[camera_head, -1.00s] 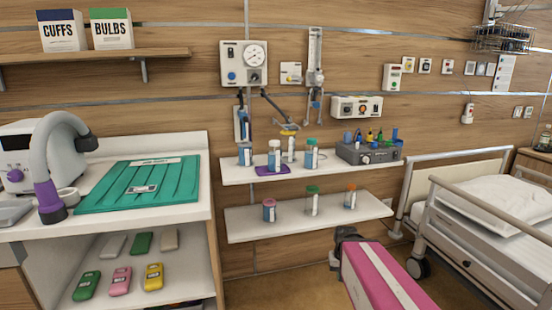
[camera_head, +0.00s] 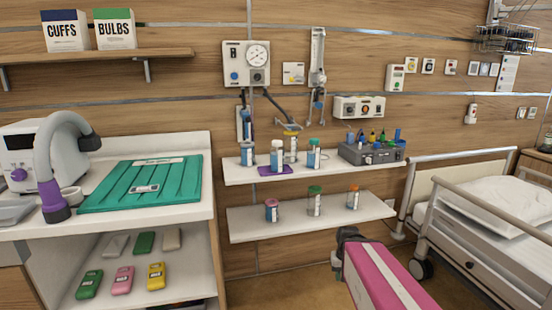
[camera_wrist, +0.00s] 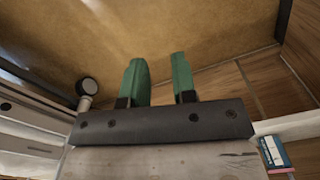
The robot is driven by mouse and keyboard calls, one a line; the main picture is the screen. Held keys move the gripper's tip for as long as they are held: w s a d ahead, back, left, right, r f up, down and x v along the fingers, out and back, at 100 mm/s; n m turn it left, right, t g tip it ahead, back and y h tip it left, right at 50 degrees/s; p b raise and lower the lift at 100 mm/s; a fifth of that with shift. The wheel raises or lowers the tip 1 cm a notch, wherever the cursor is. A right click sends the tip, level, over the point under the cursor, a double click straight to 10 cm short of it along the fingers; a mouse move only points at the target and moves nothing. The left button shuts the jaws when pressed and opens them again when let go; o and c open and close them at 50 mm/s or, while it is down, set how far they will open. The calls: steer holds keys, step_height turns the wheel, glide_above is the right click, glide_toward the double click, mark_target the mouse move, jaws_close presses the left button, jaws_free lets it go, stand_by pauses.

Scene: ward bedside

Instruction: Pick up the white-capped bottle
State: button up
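The white-capped bottle (camera_head: 277,156) stands upright on the upper wall shelf, on a small purple mat (camera_head: 275,170). It has a blue lower part and a pale label. My gripper (camera_wrist: 158,60) shows in the wrist view with its two green fingers apart and nothing between them. The fingers point over the brown floor, away from the bottle. In the head view my pink arm is low at the right of the shelves, and the fingers are not visible there.
A grey device (camera_head: 371,153) fills the shelf's right end. The lower shelf (camera_head: 245,228) holds three bottles. A bed (camera_head: 480,225) stands right.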

steer(key=o, duration=1)
steer(key=shift+w+a+r+n+y, duration=0.2)
steer(key=shift+w+a+r+y, duration=0.1)
steer(key=shift+w+a, duration=0.25)
steer(key=shift+w+a+r+n+y, duration=0.2)
steer(key=shift+w+a+y, duration=0.15)
steer(key=shift+w, duration=0.3)
steer(key=shift+o, duration=1)
steer(key=shift+w+a+r+n+t+y, duration=0.25)
steer(key=shift+w+a+r+y, duration=0.1)
steer(key=shift+w+a, duration=0.25)
steer(key=shift+w+a+r+n+t+y, duration=0.25)
steer(key=shift+w+a+r, duration=0.15)
steer(key=shift+w, duration=0.2)
steer(key=n+t+y, duration=0.9)
steer(key=y, duration=0.3)
glide_toward(283, 154)
steer(key=x, duration=0.3)
steer(key=shift+x, duration=5)
